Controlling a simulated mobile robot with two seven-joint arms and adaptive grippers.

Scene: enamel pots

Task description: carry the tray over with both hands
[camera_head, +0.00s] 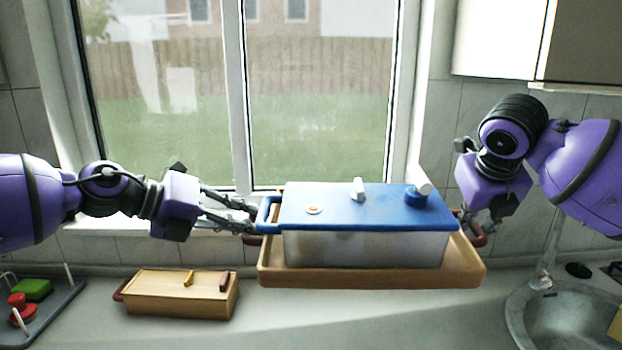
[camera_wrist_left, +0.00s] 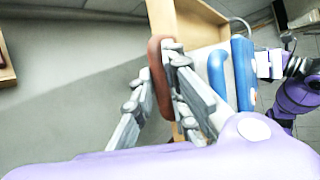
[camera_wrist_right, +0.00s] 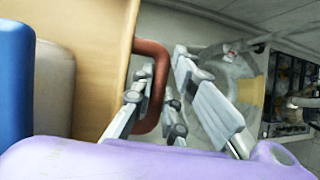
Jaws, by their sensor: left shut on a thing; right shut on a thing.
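The wooden tray (camera_head: 375,278) has a red-brown handle at each end and holds a metal box (camera_head: 365,250) with a blue lid (camera_head: 340,208). My left gripper (camera_head: 250,229) is shut on the tray's left handle; the left wrist view shows its fingers around that handle (camera_wrist_left: 158,75). My right gripper (camera_head: 470,222) is shut on the right handle (camera_head: 478,238); this handle also shows in the right wrist view (camera_wrist_right: 158,82). The tray looks about level. I cannot tell whether its underside touches the counter.
A small wooden box (camera_head: 180,296) with a dark red handle stands on the counter (camera_head: 330,325) at front left. A grey tray (camera_head: 58,318) with red and green pieces is at far left. A sink (camera_head: 535,315) is at right. The window is behind; the front middle counter is clear.

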